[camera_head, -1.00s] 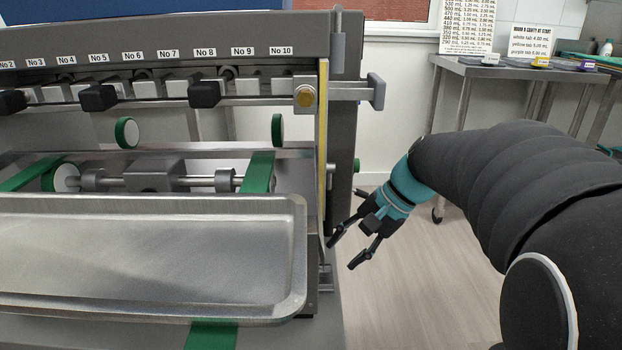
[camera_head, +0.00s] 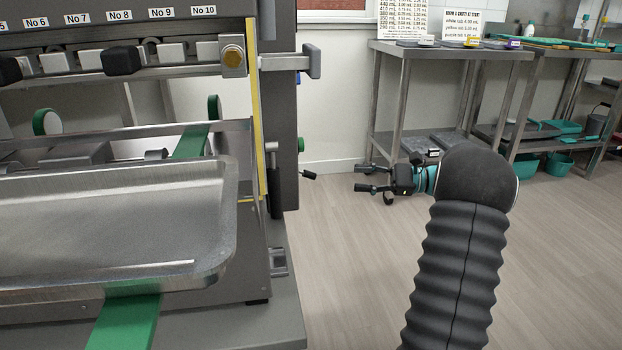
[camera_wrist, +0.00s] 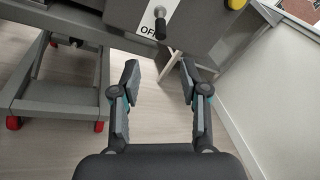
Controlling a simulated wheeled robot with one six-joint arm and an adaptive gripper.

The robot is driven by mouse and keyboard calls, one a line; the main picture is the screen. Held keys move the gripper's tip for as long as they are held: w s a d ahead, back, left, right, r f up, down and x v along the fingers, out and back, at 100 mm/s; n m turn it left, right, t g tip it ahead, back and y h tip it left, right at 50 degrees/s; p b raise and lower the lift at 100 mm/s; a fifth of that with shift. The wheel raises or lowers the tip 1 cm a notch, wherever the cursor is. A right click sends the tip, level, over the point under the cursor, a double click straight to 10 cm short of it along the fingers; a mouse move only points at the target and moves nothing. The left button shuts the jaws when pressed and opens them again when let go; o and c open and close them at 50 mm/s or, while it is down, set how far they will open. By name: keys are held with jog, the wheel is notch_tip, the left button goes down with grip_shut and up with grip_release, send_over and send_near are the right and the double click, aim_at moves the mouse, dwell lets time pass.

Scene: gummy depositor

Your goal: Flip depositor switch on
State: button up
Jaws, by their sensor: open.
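The depositor (camera_head: 262,290) is the large steel machine at the left of the head view. A short black-tipped switch lever (camera_head: 309,175) sticks out from its right side. In the wrist view the lever (camera_wrist: 160,24) stands at the top centre, in front of a white label (camera_wrist: 153,18) whose visible letters read "OF"; the rest is covered. My gripper (camera_head: 358,178) is to the right of the lever, pointing at the machine's side, with a gap between them. In the wrist view my gripper (camera_wrist: 158,72) has its fingers spread and nothing between them.
A yellow knob (camera_wrist: 236,4) is on the same panel, right of the lever. A steel tray (camera_head: 120,240) lies on the machine's front. A steel table (camera_head: 440,50) with trays stands behind my gripper. Floor right of the machine is clear. A red-wheeled frame (camera_wrist: 55,105) is low left.

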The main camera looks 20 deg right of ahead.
aim_at(310, 176)
jog(key=b+x, duration=0.1)
jog(key=x, duration=1.2)
jog(key=shift+w+a+b, duration=0.2)
jog(key=shift+a+b, duration=0.05)
jog(key=shift+b, duration=0.05)
grip_shut()
